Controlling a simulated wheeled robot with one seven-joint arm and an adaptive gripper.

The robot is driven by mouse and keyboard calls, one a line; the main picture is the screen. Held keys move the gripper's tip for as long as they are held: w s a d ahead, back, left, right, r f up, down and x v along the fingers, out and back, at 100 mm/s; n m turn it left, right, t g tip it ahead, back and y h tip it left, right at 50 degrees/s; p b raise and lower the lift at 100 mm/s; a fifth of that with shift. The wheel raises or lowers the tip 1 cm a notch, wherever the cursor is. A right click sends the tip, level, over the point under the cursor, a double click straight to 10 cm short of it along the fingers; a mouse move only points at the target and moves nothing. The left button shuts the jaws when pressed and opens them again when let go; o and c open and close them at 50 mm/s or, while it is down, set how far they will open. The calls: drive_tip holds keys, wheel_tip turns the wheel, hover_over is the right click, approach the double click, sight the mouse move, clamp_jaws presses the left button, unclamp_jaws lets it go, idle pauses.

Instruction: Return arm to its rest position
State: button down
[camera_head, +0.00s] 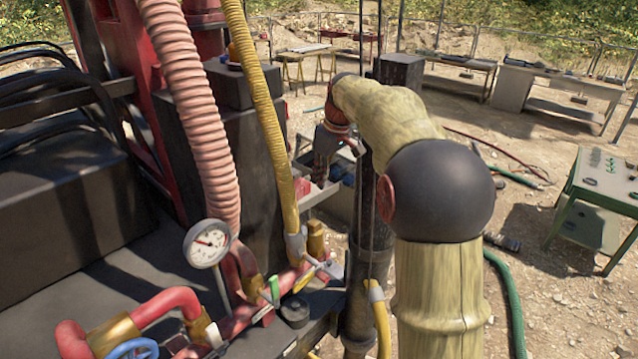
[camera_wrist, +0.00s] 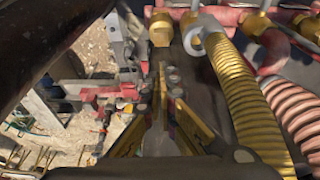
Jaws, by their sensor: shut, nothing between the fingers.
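My arm reaches forward from the bottom right in the head view, beside the red pipework of the rig. My gripper (camera_head: 324,155) hangs at its far end, between the yellow hose and the dark upright post, partly in shadow. In the wrist view my gripper (camera_wrist: 165,85) shows as yellow and dark fingers brought together, with nothing between them. A yellow ribbed hose (camera_wrist: 240,90) runs close to the right of the fingers. It also stands left of my gripper in the head view (camera_head: 258,110).
A pressure gauge (camera_head: 207,243) and a red pipe manifold (camera_head: 250,318) are at the lower left. A pink ribbed hose (camera_head: 195,100) stands left of the yellow one. A green table (camera_head: 600,190) is at the right. Stony open ground lies between it and my arm, with hoses across it.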

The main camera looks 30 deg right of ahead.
idle(0.4)
drive_tip(key=s+a+f+m+b, duration=0.1)
drive_tip(key=s+a+f+b, duration=0.5)
drive_tip(key=s, duration=0.6)
drive_tip(key=s+a+f+m+t+b, duration=0.1)
drive_tip(key=s+a+f+b, duration=0.5)
drive_tip(key=s+f+b, duration=0.4)
drive_tip(key=s+a+f+m+t+h+b, duration=0.1)
drive_tip(key=s+a+f+b, duration=0.5)
drive_tip(key=s+f, duration=0.6)
drive_tip(key=s+m+b, duration=0.1)
drive_tip(key=s+b, duration=0.1)
drive_tip(key=shift+s+a, duration=0.3)
drive_tip(key=shift+a, duration=0.1)
